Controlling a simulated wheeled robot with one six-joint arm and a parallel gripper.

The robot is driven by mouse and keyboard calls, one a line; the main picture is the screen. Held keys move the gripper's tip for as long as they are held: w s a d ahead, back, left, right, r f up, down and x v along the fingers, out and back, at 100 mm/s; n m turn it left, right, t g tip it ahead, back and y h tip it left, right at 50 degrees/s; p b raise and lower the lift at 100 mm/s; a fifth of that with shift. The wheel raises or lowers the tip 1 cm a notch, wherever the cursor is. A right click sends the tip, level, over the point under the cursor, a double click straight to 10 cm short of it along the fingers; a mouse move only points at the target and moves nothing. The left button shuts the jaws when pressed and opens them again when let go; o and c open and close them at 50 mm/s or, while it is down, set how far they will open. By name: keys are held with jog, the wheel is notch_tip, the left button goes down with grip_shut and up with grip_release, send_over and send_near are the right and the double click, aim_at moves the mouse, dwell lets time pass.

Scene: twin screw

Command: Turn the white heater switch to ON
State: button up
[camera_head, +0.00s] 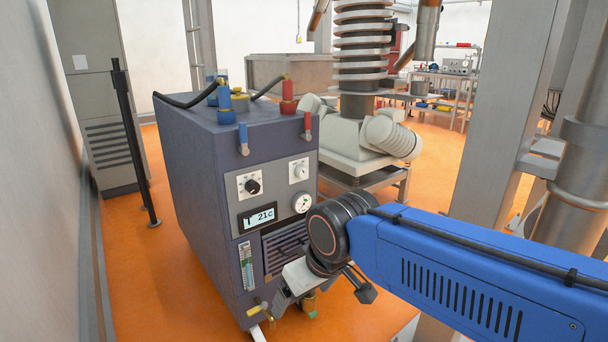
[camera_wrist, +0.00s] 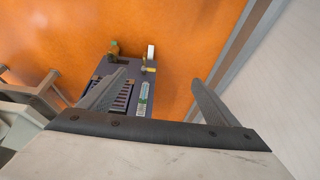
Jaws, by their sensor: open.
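The heater unit is a dark grey-blue box (camera_head: 196,165) left of centre in the head view. A small white knob switch (camera_head: 299,170) sits on a white plate at the upper right of its front panel. Its setting is too small to read. My gripper (camera_head: 322,298) hangs low in front of the box, below and apart from the switch. In the wrist view my gripper (camera_wrist: 159,78) is open with nothing between its fingers. The lower front of the box (camera_wrist: 133,68) shows beyond the left finger. The switch cannot be made out there.
A black knob (camera_head: 254,186), a display reading 21C (camera_head: 261,217) and a round gauge (camera_head: 302,203) share the panel. Red (camera_head: 307,123) and blue (camera_head: 243,138) valve handles protrude above. A yellow valve (camera_head: 255,309) protrudes low. A wall (camera_head: 45,170) stands left; orange floor surrounds the box.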

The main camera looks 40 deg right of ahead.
aim_at(304, 174)
jog(key=shift+a+f, duration=0.1)
jog(key=c, duration=0.9)
jog(key=shift+o, duration=0.2)
jog(key=w+a+f+m+y, duration=0.1)
jog(key=w+a+m+y, duration=0.3)
jog(key=w+m+y, duration=0.3)
jog(key=w+d+r+m+t+y, duration=0.25)
jog(key=w+d+m+t, duration=0.2)
jog(key=w+m, duration=0.4)
jog(key=w+d+r+m+t+h, duration=0.1)
jog(key=w+d+m+t+h, duration=0.25)
jog(key=d, duration=0.65)
jog(key=w+d+r+m+t+h, duration=0.15)
jog(key=d+m, duration=0.25)
jog(key=d, duration=0.6)
jog(key=w+d+r+m+t+h, duration=0.1)
jog(key=w+d+m+t+h, duration=0.25)
jog(key=d, duration=0.65)
jog(key=shift+m, duration=0.45)
jog(key=w, duration=1.7)
jog(key=shift+a+f, duration=0.25)
jog(key=shift+a, duration=0.15)
